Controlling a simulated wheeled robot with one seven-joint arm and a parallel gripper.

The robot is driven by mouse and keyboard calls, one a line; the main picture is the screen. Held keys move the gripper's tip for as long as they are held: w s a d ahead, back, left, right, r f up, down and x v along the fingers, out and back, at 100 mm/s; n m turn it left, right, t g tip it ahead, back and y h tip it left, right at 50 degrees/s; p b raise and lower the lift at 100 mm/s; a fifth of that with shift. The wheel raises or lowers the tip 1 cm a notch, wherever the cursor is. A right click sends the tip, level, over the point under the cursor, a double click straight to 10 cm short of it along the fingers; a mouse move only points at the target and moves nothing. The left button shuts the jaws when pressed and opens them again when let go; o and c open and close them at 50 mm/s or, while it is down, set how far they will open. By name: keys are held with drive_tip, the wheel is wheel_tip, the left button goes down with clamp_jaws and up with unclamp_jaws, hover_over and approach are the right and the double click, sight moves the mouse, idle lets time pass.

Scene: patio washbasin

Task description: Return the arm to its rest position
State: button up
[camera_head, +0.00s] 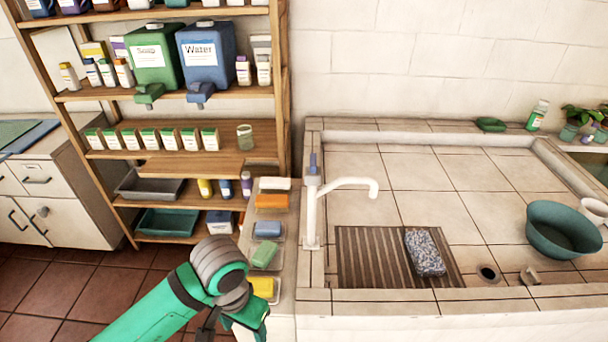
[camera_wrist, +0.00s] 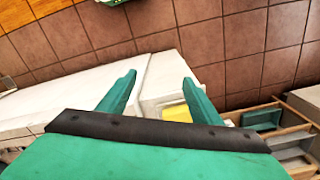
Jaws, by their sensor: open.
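My gripper (camera_head: 252,318) is at the bottom of the head view, beside the narrow ledge left of the washbasin. My green arm reaches to it from the lower left. In the wrist view the two green fingers (camera_wrist: 158,80) are spread apart with nothing held between them. A yellow block (camera_wrist: 176,112) shows lower down between the fingers, apart from them. In the head view the yellow block (camera_head: 262,288) lies in a clear dish just beyond my gripper, partly hidden by it.
The ledge also carries green (camera_head: 263,255), blue (camera_head: 268,229) and orange (camera_head: 270,200) blocks in a row. A white tap (camera_head: 313,215) rises by the tiled basin. A speckled sponge (camera_head: 425,252) lies on a ribbed mat (camera_head: 370,262). Wooden shelves (camera_head: 185,95) stand behind; tiled floor (camera_head: 60,290) is clear left.

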drive_tip(key=w+d+r+n+t+h, duration=0.1)
drive_tip(key=w+d+r+t+h, duration=0.35)
drive_tip(key=d, duration=0.55)
drive_tip(key=w+d+r+n+t+h, duration=0.1)
drive_tip(key=w+d+r+t+h, duration=0.3)
drive_tip(key=d, duration=0.6)
drive_tip(key=w+d+r+n+t+h, duration=0.1)
drive_tip(key=w+d+r+t+h, duration=0.25)
drive_tip(key=w+d+r, duration=0.45)
drive_tip(key=s+a+f+n+t+y, duration=0.3)
drive_tip(key=s+f+n+y, duration=0.15)
drive_tip(key=s+f, duration=0.45)
drive_tip(key=s+a+f+n+t+y, duration=0.2)
drive_tip(key=s+a+f+n+y, duration=0.35)
drive_tip(key=f, duration=0.55)
drive_tip(key=s+a+f+m, duration=0.1)
drive_tip(key=s+a+m, duration=0.1)
drive_tip(key=s, duration=0.5)
drive_tip(key=s+a+f+m+g+y, duration=0.1)
drive_tip(key=s+a+m, duration=0.1)
drive_tip(key=s, duration=0.6)
drive_tip(key=s+a+f+m+y, duration=0.1)
drive_tip(key=s+a+f+m, duration=0.1)
drive_tip(key=s+m, duration=0.2)
drive_tip(key=s, duration=0.3)
drive_tip(key=shift+s+a+g, duration=0.15)
drive_tip(key=shift+a+g, duration=0.15)
drive_tip(key=shift+s, duration=0.15)
